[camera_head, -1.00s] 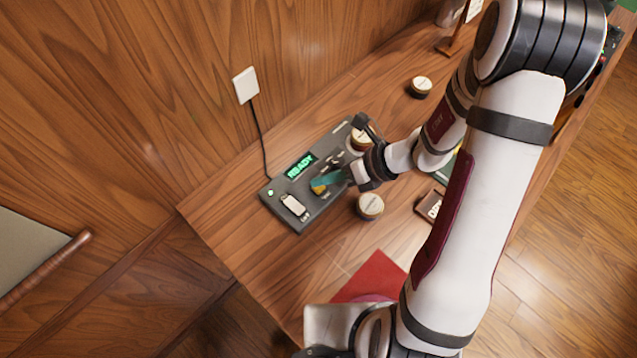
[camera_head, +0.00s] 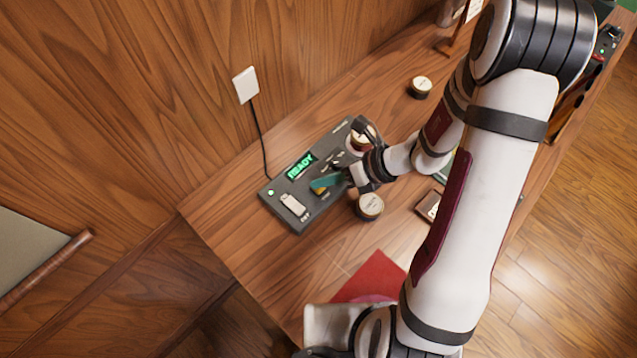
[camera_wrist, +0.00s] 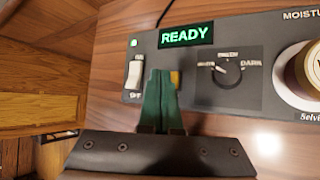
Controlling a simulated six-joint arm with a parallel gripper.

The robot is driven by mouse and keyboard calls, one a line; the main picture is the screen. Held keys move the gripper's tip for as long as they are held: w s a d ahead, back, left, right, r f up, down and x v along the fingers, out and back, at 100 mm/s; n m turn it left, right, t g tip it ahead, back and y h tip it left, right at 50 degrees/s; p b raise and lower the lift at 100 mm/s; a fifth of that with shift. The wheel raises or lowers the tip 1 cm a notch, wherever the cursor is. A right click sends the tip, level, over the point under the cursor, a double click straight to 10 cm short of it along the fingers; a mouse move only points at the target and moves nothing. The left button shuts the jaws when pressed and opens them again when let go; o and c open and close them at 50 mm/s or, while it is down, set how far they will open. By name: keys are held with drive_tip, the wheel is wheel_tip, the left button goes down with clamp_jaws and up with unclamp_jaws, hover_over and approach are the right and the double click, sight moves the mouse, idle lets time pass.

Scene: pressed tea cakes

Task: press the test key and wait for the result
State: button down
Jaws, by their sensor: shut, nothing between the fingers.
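The dark grey tester (camera_head: 300,213) lies on the wooden table with its green display (camera_head: 300,166) reading READY. The display also shows in the wrist view (camera_wrist: 187,35). My gripper (camera_head: 322,183) is shut and empty, its teal fingers over the tester's front part. In the wrist view the fingertips (camera_wrist: 160,78) stand between the white rocker switch (camera_wrist: 134,72) and the dial (camera_wrist: 226,72). A yellow key (camera_wrist: 175,78) shows beside the right fingertip, partly hidden by the fingers. I cannot tell whether they touch it. A tea cake (camera_head: 362,138) sits on the tester's far end.
A round tin or cake (camera_head: 369,206) stands just right of the tester, and another (camera_head: 420,87) stands farther back. A red mat (camera_head: 372,277) lies near the front edge. A black cable (camera_head: 261,135) runs to a wall plate (camera_head: 245,85).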

sight(324, 192)
drive_tip(key=shift+f, duration=0.45)
idle(0.4)
idle(0.3)
drive_tip(key=shift+r, duration=0.9)
drive_tip(key=shift+r, duration=2.5)
drive_tip(key=s+d+r+n+h, duration=0.1)
drive_tip(key=s+r+n+h, duration=0.1)
drive_tip(key=s+n, duration=0.3)
drive_tip(key=s+d+r+n+g+h, duration=0.1)
drive_tip(key=s+r+n, duration=0.4)
drive_tip(key=n, duration=0.5)
drive_tip(key=s+d+r+n+h, duration=0.3)
drive_tip(key=s+r+n+h, duration=0.1)
drive_tip(key=s+n, duration=0.3)
drive_tip(key=shift+s+n+g, duration=0.25)
drive_tip(key=shift+n+g, duration=0.05)
drive_tip(key=shift+n, duration=0.4)
